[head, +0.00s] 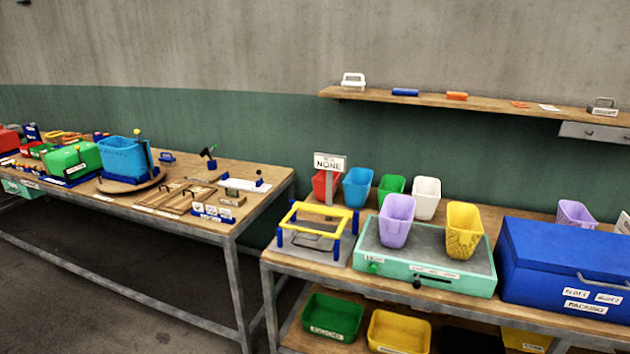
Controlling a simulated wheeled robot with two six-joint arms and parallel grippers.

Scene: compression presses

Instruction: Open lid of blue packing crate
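The blue packing crate (540,284) stands at the right end of the right-hand workbench in the head view. Its blue lid (575,247) is shut. A grey bar handle (604,282) runs along the front, and white labels, one reading "PACKING", are on the front face. The crate's right end is cut off by the picture edge. Neither of my grippers shows in this view.
A teal press base (430,281) with purple and yellow bins on it stands just left of the crate. A yellow-and-blue frame (318,229) is further left. A wall shelf (480,103) hangs above. Floor shows between the benches.

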